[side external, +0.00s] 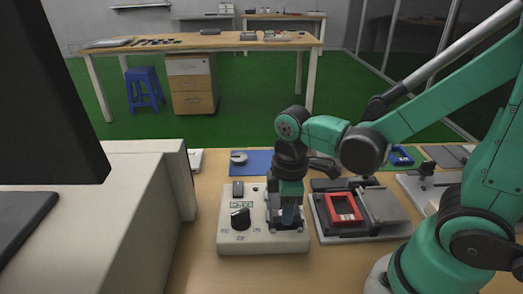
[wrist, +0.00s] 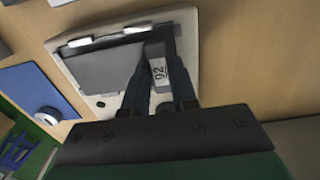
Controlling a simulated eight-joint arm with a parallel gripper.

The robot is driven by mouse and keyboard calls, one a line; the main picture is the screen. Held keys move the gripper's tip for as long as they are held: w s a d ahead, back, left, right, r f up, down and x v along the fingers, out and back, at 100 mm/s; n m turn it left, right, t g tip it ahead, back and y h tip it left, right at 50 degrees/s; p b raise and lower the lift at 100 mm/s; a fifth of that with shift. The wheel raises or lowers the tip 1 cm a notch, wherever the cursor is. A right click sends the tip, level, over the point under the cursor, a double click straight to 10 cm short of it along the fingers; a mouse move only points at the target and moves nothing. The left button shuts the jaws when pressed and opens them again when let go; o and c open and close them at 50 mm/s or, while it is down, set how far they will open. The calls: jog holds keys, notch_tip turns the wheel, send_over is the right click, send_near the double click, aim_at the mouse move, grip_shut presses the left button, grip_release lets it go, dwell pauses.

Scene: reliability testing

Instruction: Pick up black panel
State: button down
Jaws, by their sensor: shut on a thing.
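My gripper (wrist: 158,85) is pointed down over the right part of a white control box (side external: 230,242) in the side external view. In the wrist view its two dark fingers are shut on a dark piece with a light number label (wrist: 158,72); the fingers hide its lower part. I cannot tell whether this piece is the whole black panel or only part of it. A flat dark grey panel (wrist: 98,68) lies beside the fingers on a white base (wrist: 70,42). In the side external view the gripper hides what it grips.
The control box carries a black knob (side external: 240,217). To its right stands a dark fixture (side external: 375,235) with a red frame (side external: 343,206) and a grey plate. A blue mat (side external: 251,165) lies behind the box. A large pale housing (side external: 120,220) stands at the left.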

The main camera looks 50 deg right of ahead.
jog(key=shift+r, duration=2.1)
